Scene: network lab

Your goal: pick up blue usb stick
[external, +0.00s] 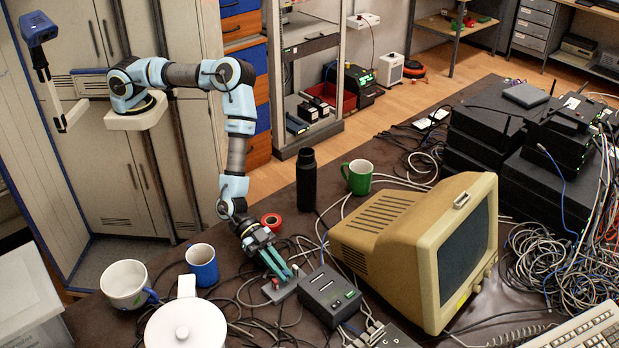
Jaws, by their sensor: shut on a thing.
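My gripper (284,276) reaches down to the cluttered table, with its teal fingers close together. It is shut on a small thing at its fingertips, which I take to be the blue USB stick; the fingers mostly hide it. The fingertips are right over a small grey block (279,292) with a red spot on it. I cannot tell whether the held stick touches that block.
A dark grey box (329,295) stands just right of my gripper, with a beige monitor (385,235) beyond. A black bottle (306,180), green mug (357,177), red tape roll (271,221), blue mug (202,265) and white pot (186,330) stand around. Cables cover much of the table.

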